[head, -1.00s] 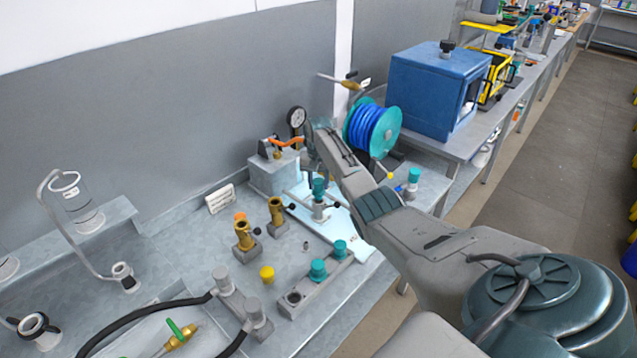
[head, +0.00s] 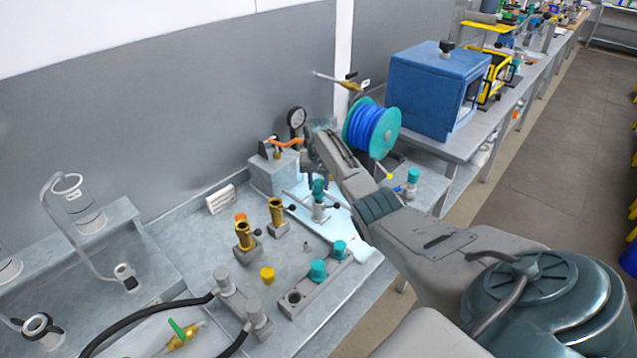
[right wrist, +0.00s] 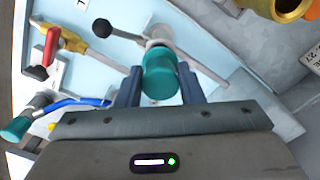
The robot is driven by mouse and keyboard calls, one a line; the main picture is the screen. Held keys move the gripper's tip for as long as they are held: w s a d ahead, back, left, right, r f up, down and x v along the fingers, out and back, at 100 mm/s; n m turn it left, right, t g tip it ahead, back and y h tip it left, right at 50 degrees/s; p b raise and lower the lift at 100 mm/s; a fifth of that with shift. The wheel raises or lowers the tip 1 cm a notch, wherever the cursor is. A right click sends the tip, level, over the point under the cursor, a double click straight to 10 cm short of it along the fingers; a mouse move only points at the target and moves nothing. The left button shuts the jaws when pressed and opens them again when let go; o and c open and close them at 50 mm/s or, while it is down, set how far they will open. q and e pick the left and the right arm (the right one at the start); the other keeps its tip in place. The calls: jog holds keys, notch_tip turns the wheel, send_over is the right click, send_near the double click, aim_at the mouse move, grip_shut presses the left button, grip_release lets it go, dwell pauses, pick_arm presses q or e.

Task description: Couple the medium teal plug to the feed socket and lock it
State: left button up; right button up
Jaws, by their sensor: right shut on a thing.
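A teal plug (right wrist: 160,82) is between the two fingers of my right gripper (right wrist: 160,92), which is shut on it. The plug's grey collar meets a grey fitting (right wrist: 160,38) with a lever ending in a black ball (right wrist: 102,28). In the head view the teal plug (head: 319,187) stands upright on this fitting, over a pale blue plate. Whether it is fully seated or locked I cannot tell. My right gripper (head: 317,168) comes down from above and behind it, partly hidden by its arm. My left gripper is not in view.
A grey rack (head: 312,288) holds two teal-capped plugs (head: 318,270) and an empty hole. Brass fittings (head: 245,238) and a yellow cap (head: 267,274) stand nearby. A block with a gauge (head: 275,175), a blue hose reel (head: 368,125) and another teal-topped part (head: 413,176) surround the arm.

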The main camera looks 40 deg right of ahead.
jog(key=shift+f, duration=0.2)
jog(key=shift+f+b, duration=0.7)
jog(key=shift+f, duration=0.25)
jog(key=shift+f, duration=0.35)
dwell(0.3)
jog(key=o, duration=1.1)
jog(key=shift+c, duration=0.2)
